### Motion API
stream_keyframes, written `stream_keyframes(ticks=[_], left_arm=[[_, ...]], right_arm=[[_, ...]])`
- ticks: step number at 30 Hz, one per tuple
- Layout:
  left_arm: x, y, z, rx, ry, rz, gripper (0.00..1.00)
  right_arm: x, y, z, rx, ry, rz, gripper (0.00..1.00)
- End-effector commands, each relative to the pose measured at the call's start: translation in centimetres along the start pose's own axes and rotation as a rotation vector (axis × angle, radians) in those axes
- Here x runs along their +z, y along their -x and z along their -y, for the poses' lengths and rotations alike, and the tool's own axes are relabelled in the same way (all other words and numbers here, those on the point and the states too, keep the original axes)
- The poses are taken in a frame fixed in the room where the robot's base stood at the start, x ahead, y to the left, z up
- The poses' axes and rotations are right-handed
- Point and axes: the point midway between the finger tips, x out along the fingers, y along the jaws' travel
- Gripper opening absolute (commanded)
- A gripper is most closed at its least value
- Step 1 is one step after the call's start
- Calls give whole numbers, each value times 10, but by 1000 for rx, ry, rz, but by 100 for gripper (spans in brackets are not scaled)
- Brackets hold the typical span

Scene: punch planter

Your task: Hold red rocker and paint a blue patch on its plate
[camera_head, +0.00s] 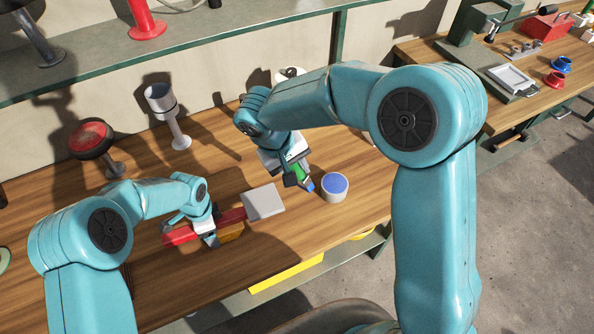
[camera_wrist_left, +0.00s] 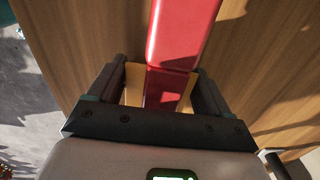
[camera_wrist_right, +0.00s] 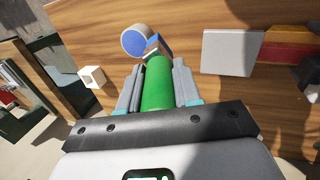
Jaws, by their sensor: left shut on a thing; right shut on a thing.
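The red rocker (camera_head: 183,234) lies low over the wooden bench, with a square grey plate (camera_head: 263,201) at its right end. The plate's visible top is plain grey. My left gripper (camera_head: 211,238) is shut on the red bar, which runs between its fingers in the left wrist view (camera_wrist_left: 183,38). My right gripper (camera_head: 296,179) is shut on a green-handled brush (camera_wrist_right: 157,84) with a blue tip. The tip is close beside a paint pot (camera_head: 334,188) with blue on top; I cannot tell if they touch. The plate also shows in the right wrist view (camera_wrist_right: 231,52).
A yellow-brown piece (camera_head: 232,232) sits by the rocker near my left gripper. A round red-topped stand (camera_head: 91,139) and a grey cup-topped stand (camera_head: 166,110) are behind. A small white hollow block (camera_wrist_right: 92,77) is near the right gripper. The bench's front edge is close.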

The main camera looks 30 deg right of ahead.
Motion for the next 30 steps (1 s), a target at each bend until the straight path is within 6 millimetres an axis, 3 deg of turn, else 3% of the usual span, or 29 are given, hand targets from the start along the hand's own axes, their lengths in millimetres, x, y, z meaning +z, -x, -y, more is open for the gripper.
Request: stream_keyframes(ticks=[3, 8, 13, 18, 22, 30], left_arm=[[0, 0, 1, -2, 0, 0, 30], [0, 0, 1, -2, 0, -1, 30], [0, 0, 0, -2, 0, 0, 30], [0, 0, 1, -2, 0, 0, 30], [0, 0, 1, -2, 0, 0, 30], [0, 0, 0, -1, 0, -1, 30]], right_arm=[[0, 0, 0, -68, 37, -16, 2], [3, 15, 34, -214, 106, -34, 2], [-11, 52, 68, -357, 101, -33, 2], [-30, 89, 76, -502, 17, -24, 2], [-34, 91, 68, -598, -10, -21, 2], [-34, 81, 71, -670, -9, -24, 2]])
